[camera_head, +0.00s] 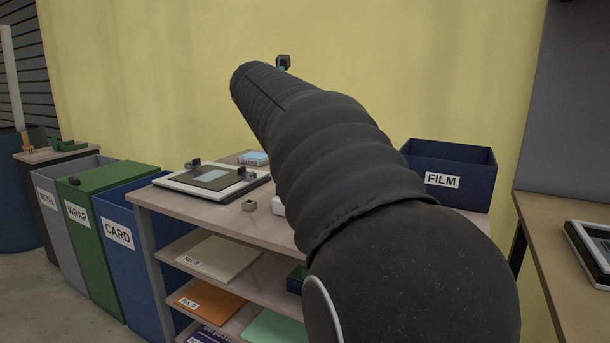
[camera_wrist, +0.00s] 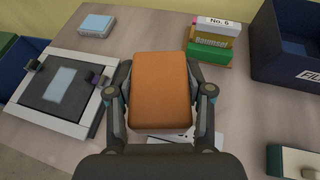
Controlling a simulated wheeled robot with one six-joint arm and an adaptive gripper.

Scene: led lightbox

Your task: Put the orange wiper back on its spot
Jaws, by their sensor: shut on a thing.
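The orange wiper (camera_wrist: 160,92) is a rounded orange block in the middle of the wrist view. My gripper (camera_wrist: 161,80) is shut on it, with one finger on each side. The wiper is above the pale tabletop; its height cannot be told. A white patch with dark marks (camera_wrist: 178,137) shows partly from under the wiper, and the rest of it is hidden. I cannot tell which place is the wiper's spot. In the head view my own arm hides the gripper and wiper.
A framed panel (camera_wrist: 62,88) lies at left and a light blue block (camera_wrist: 96,25) behind it. The navy FILM bin (camera_wrist: 285,60) is at far right; a green-and-white object (camera_wrist: 292,162) is near right.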

